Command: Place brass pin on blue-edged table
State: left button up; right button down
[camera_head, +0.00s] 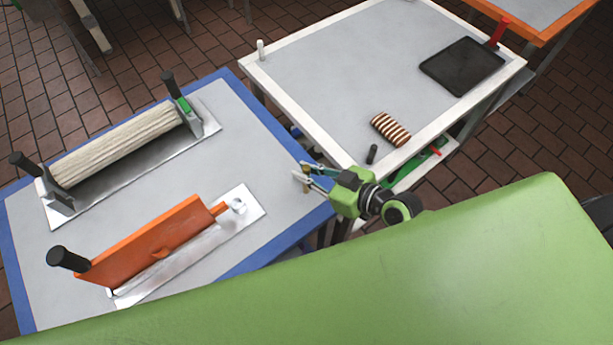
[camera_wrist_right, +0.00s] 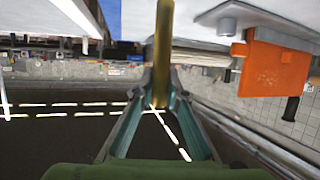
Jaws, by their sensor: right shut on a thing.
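The brass pin (camera_wrist_right: 162,45) is a gold-coloured rod in my right gripper (camera_head: 304,180). In the right wrist view the fingers (camera_wrist_right: 158,100) are shut on it and it sticks out beyond them. In the head view it is a small brownish piece (camera_head: 306,184) between the fingertips. The blue-edged table (camera_head: 235,150) has a grey top and is at the left of the head view. The right gripper is over its right corner. I cannot tell the height of the pin above the top. My left gripper is not in view.
A roller device (camera_head: 120,150) and an orange device on a metal plate (camera_head: 160,242) stand on the blue-edged table. The white-edged table (camera_head: 340,60) adjoins, holding a striped roll (camera_head: 390,130) and a dark pan (camera_head: 462,66). Bare top lies between the devices and the right corner.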

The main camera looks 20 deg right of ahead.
jog(key=shift+w+d+f, duration=0.1)
jog(key=shift+w+f, duration=0.05)
jog(key=shift+f, duration=0.8)
jog(key=shift+w+f, duration=0.15)
jog(key=shift+f, duration=0.75)
jog(key=shift+f+b, duration=0.1)
jog(key=shift+b, duration=0.3)
jog(key=c, duration=2)
grip_release()
